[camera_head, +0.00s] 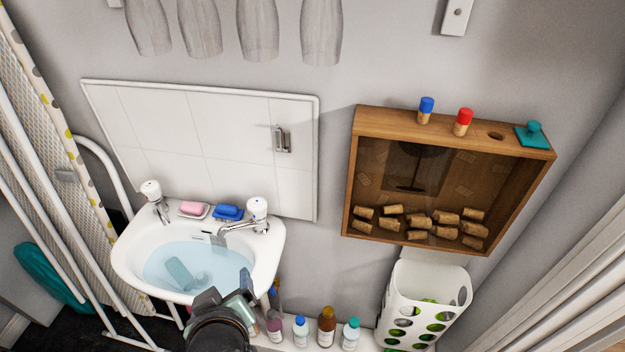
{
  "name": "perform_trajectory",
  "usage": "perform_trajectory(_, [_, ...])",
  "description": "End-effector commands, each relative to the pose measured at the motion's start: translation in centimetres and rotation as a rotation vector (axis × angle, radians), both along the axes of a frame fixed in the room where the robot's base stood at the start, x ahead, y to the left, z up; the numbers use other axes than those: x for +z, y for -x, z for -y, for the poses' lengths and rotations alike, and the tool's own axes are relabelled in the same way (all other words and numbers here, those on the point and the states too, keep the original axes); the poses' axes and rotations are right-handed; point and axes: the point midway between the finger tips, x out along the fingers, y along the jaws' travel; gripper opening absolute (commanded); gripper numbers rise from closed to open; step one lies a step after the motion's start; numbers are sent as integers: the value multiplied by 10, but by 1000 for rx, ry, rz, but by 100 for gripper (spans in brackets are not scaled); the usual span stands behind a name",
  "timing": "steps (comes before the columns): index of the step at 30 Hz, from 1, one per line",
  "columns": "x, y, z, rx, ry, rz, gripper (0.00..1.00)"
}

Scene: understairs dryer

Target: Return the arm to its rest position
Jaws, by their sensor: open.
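My gripper (226,292) shows at the bottom, left of centre, in the head view. It is dark with grey-green parts and overlaps the front right rim of the sink (268,262). Its jaws are open, and I see nothing held between them. My arm runs down from it out of the bottom edge of the picture, so most of it is hidden.
A grey-green object (180,273) shows in the basin. Bottles (326,326) stand close right of my gripper. A white basket (428,292) and a wooden box of corks (352,185) are further right. A drying rack (52,180) stands left.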

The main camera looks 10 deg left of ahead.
Motion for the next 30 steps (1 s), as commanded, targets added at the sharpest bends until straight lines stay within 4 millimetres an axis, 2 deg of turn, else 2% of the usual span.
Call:
perform_trajectory(1, [33,-20,6,-39,-42,80,83])
perform_trajectory(2, [51,-30,10,-59,-67,124,83])
perform_trajectory(3, [79,-43,16,-89,-105,190,83])
perform_trajectory(5, [121,-60,27,-132,-161,292,83])
perform_trajectory(6, [150,-68,35,-158,-199,360,83])
perform_trajectory(8, [193,-78,48,-193,-254,463,83])
perform_trajectory(9, [223,-82,57,-216,-291,532,83])
perform_trajectory(14, [339,-78,98,-285,-435,818,83])
perform_trajectory(15, [368,-72,108,-296,-469,889,83])
perform_trajectory(18, [431,-51,133,-316,-548,1062,83])
perform_trajectory(21, [480,-25,152,-319,-612,1207,83])
perform_trajectory(24, [511,-3,164,-316,-654,1311,83])
perform_trajectory(27, [528,11,171,-312,-677,1369,83])
perform_trajectory(30, [532,15,172,-310,-684,1384,83])
